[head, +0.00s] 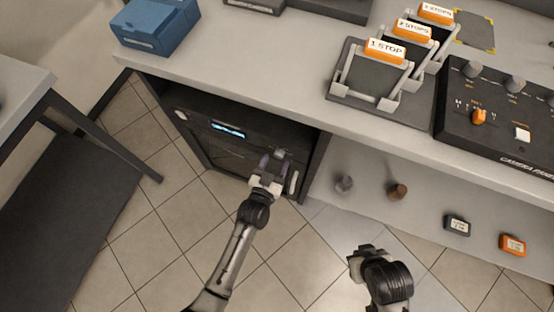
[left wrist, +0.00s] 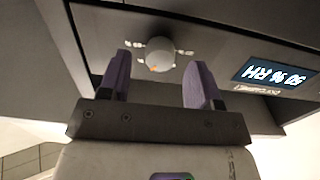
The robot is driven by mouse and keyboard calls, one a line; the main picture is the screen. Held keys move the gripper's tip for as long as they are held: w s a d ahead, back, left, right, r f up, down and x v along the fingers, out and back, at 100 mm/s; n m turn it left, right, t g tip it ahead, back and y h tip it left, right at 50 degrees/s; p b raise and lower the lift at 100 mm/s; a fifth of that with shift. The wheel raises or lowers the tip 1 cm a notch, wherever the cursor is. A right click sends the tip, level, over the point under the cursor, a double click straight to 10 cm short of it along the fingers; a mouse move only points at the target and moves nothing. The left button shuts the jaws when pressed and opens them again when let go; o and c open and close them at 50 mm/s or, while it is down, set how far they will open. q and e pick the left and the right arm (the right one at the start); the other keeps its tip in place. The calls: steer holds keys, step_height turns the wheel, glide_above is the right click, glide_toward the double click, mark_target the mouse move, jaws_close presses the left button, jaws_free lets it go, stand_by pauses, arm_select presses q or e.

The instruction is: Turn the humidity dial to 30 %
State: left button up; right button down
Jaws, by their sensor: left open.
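The dark cabinet (head: 215,150) under the bench has a lit display (head: 228,130) on its upper front. In the left wrist view the display (left wrist: 273,75) appears upside down and seems to read 50 % RH. The round grey humidity dial (left wrist: 155,55) has a small orange mark and pale labels on both sides. My left gripper (head: 267,165) is at the cabinet front, right of the display. Its purple fingers (left wrist: 160,80) are open, apart on either side of the dial in that view; contact is not visible. My right gripper (head: 362,258) hangs away from the cabinet, its jaw opening unclear.
A pale handle (head: 293,182) is close to the right of my left gripper. The bench (head: 270,85) overhangs above, carrying a blue box (head: 155,25), labelled clips and a control panel (head: 500,110). The tiled floor in front is clear.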

arm_select(q)
steer(key=shift+x, duration=0.95)
steer(key=c, duration=0.9)
steer(key=shift+c, duration=0.2)
